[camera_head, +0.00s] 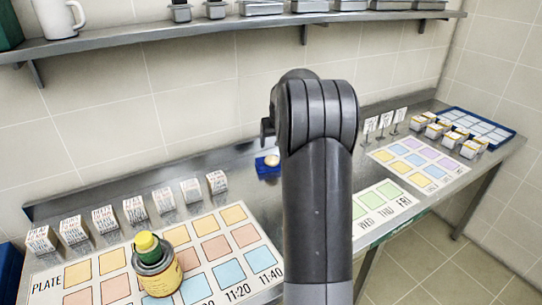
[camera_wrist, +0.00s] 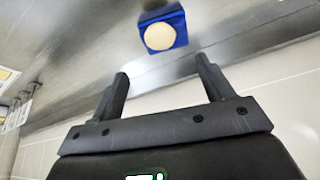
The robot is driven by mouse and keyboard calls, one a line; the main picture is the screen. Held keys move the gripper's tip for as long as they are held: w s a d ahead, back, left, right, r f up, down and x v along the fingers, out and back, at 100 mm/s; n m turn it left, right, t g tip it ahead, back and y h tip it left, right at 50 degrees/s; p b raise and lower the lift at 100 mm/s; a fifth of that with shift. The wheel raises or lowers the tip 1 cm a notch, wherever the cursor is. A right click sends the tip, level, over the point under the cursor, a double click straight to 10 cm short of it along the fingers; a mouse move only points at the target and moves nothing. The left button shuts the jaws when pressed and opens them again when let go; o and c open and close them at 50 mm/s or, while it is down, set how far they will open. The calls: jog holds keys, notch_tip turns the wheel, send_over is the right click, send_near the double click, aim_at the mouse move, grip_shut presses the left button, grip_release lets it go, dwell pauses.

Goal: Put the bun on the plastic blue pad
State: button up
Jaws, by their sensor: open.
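The bun (camera_head: 271,159) is small, round and pale tan. It rests on the blue pad (camera_head: 263,170) on the steel counter, left of my arm in the head view. In the wrist view the bun (camera_wrist: 160,36) sits on the blue pad (camera_wrist: 180,30), near the top of the picture. My gripper (camera_wrist: 164,80) is open and empty, with its two fingers apart and the bun beyond the fingertips. In the head view most of my gripper is hidden behind my own arm.
Several small white boxes (camera_head: 164,200) line the counter. A blue tray (camera_head: 510,134) is at the far right. A shelf (camera_head: 230,27) runs above.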

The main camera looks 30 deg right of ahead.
jog(key=s+a+r+n, duration=0.1)
jog(key=s+a+r, duration=0.5)
jog(key=s+a, duration=0.25)
jog(key=s+a+r+n, duration=0.1)
jog(key=s+a+r, duration=0.5)
jog(key=a, duration=0.4)
jog(key=s+a+f, duration=0.1)
jog(key=s+a, duration=0.2)
jog(key=s, duration=0.5)
jog(key=s+a+f+y, duration=0.1)
jog(key=s+a, duration=0.3)
jog(key=s, duration=0.4)
jog(key=s+a+f+n+t, duration=0.1)
jog(key=s+a+f, duration=0.1)
jog(key=s, duration=0.5)
jog(key=shift+s+a, duration=0.4)
jog(key=shift+a, duration=0.5)
jog(key=shift+o, duration=0.5)
jog(key=shift+w, duration=0.1)
